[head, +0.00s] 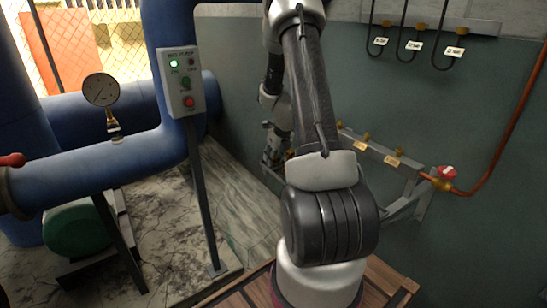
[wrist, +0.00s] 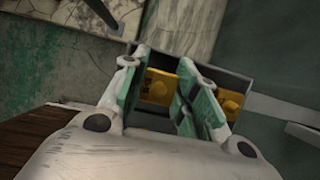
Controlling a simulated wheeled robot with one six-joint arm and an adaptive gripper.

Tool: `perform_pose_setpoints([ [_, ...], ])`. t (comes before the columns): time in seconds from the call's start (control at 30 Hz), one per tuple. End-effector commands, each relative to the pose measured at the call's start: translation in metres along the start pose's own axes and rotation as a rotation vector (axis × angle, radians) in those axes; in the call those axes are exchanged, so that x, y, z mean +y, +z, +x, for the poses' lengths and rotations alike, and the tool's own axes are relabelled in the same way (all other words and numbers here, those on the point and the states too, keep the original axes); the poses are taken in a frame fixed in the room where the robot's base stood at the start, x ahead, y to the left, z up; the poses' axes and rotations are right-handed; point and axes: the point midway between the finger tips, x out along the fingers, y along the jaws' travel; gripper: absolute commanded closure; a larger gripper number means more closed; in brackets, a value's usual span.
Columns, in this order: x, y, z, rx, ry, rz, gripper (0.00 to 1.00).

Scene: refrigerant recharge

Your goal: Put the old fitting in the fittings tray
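My gripper (wrist: 162,85) shows in the wrist view with its two green-padded fingers apart, and I see nothing clamped between them. Beyond the fingertips is a dark open-topped tray or bracket (wrist: 205,72). A yellow, brass-coloured piece (wrist: 160,88) shows between the fingers, and a yellow part with a round knob (wrist: 231,104) shows right of the right finger. I cannot tell whether either is the old fitting, or whether the dark holder is the fittings tray. In the head view my gripper (head: 274,150) is low by the wall, partly hidden by my arm.
A wall rail (head: 375,150) with brass valves and yellow tags runs right of my arm, ending at a red-handled valve (head: 445,173) on a copper pipe. Hoses (head: 410,40) hang above. A control box (head: 181,82) on a post and blue pipes (head: 95,165) stand left.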

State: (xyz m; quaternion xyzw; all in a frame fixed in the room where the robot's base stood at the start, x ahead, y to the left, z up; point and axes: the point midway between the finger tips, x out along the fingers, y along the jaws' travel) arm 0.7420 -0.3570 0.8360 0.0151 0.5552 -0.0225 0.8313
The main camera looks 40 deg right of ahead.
Motion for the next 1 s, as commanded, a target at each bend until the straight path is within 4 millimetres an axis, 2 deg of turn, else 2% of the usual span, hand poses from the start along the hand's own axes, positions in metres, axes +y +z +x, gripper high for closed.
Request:
perform_pose_setpoints([
  [0.33,0.0,0.0,0.0,0.0,0.0,0.0,0.62],
  [0.47,0.0,0.001,-0.008,-0.001,-0.001,0.0,0.62],
  [0.57,-0.001,0.002,-0.024,-0.003,-0.002,0.0,0.62],
  [0.8,-0.001,0.002,-0.079,-0.004,-0.002,0.0,0.62],
  [1.0,0.0,0.002,-0.112,-0.002,-0.001,0.0,0.62],
])
